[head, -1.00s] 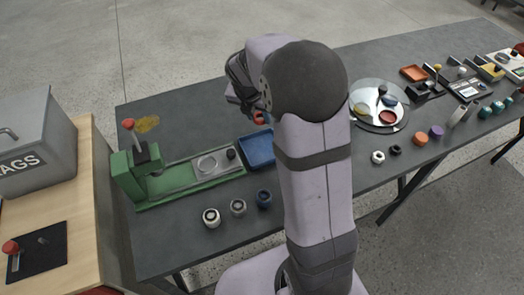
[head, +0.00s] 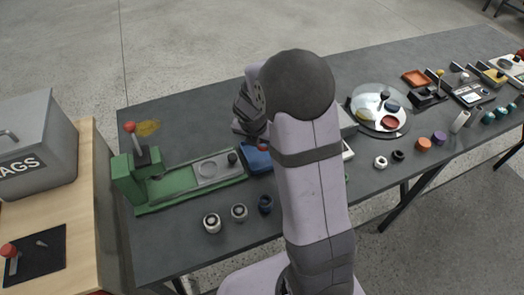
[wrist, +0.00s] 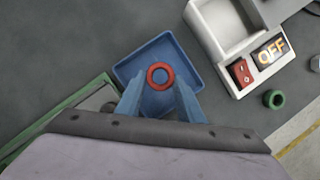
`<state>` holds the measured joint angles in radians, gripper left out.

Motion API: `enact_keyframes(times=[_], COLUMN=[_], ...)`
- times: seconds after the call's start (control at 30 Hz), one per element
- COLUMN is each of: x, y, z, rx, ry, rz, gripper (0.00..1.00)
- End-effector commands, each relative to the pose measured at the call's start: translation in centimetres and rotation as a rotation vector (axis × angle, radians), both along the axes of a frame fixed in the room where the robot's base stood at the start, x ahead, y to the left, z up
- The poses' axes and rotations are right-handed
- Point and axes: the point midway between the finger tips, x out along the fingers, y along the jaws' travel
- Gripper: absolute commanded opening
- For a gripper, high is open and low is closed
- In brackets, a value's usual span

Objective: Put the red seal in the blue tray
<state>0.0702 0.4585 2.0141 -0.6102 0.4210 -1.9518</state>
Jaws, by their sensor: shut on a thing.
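The red seal (wrist: 160,76) is a small ring held between the blue fingertips of my gripper (wrist: 161,82) in the wrist view. In that view it is in front of the blue tray (wrist: 190,58), inside the tray's outline. Its height above the tray floor is hard to tell. In the head view, a bit of the red seal (head: 264,147) shows below my dark gripper body, over the blue tray (head: 255,160). My arm hides the tray's right part there.
A green press (head: 128,178) with a red knob stands left of the tray. Several small rings, one a white ring (head: 212,222), stand in front. A white device (wrist: 222,40) with an OFF display is close to the tray, with a green ring (wrist: 274,99) beside it.

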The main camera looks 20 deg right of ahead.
Motion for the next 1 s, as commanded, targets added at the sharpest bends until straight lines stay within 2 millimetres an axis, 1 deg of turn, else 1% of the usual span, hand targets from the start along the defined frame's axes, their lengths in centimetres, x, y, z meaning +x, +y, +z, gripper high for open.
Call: enact_keyframes(times=[0.17, 0.4, 0.5, 0.8, 0.93, 0.97, 1.0], x=[0.0, -0.1, 0.0, 0.0, 0.0, 0.0, 0.0], y=[0.0, 0.0, 0.0, 0.0, 0.0, 0.0, 0.0], z=[-0.4, -3.2, -3.8, -3.8, -4.2, -4.2, -4.1], rx=[0.001, 0.000, 0.000, 0.000, 0.001, 0.001, 0.001], ry=[0.001, 0.003, 0.001, 0.000, 0.001, 0.001, 0.001], rz=[0.000, 0.001, 0.001, 0.001, 0.000, 0.000, 0.000], gripper=[0.13, 0.13, 0.13, 0.13, 0.13, 0.36, 0.46])
